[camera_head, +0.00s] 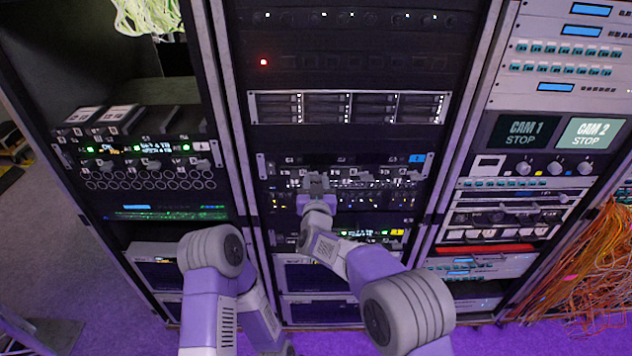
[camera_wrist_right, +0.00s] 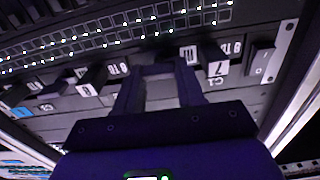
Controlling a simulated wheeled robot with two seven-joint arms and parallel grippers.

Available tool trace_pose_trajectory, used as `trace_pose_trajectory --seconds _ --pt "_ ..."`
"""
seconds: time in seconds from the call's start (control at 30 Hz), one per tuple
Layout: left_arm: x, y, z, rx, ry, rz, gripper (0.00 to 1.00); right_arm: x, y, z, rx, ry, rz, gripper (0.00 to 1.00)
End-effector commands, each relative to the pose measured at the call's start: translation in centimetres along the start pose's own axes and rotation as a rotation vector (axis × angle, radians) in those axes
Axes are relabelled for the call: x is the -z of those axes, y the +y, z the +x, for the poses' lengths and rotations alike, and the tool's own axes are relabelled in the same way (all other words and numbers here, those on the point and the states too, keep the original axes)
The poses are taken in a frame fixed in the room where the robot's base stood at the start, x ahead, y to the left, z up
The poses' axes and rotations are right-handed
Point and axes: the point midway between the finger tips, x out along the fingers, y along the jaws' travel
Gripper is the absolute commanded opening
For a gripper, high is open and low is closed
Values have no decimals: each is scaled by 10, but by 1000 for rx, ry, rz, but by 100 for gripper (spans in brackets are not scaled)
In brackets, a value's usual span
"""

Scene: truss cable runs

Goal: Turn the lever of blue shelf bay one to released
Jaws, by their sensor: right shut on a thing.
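The shelf with the blue tag (camera_head: 416,158) is in the middle rack in the head view, with a row of small levers and lit ports. My right gripper (camera_head: 316,182) is at the front of this shelf, left of its middle. In the right wrist view its two fingers (camera_wrist_right: 160,72) are closed around a small part at the lever row, largely hidden between the tips. Dark levers stand beside it, one to the left (camera_wrist_right: 92,78) and one to the right (camera_wrist_right: 213,58), with white number tags. I cannot read which bay is held. My left gripper is out of view.
The left rack holds a similar shelf (camera_head: 140,150) with green lights. The right rack (camera_head: 545,130) holds screens and switches. Orange cables (camera_head: 590,270) hang at the far right. Metal rack posts (camera_head: 462,125) stand either side of the middle rack.

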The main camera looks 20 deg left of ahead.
Motion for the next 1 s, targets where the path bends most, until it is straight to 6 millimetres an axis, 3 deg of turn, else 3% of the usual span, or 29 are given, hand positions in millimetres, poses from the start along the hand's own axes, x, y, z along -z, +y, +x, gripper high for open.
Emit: trace_pose_trajectory --seconds 0.37,1.0 --pt "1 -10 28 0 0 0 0 -4 1 0 0 1 206 8" --pt "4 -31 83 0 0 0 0 -5 4 0 -1 0 811 8"
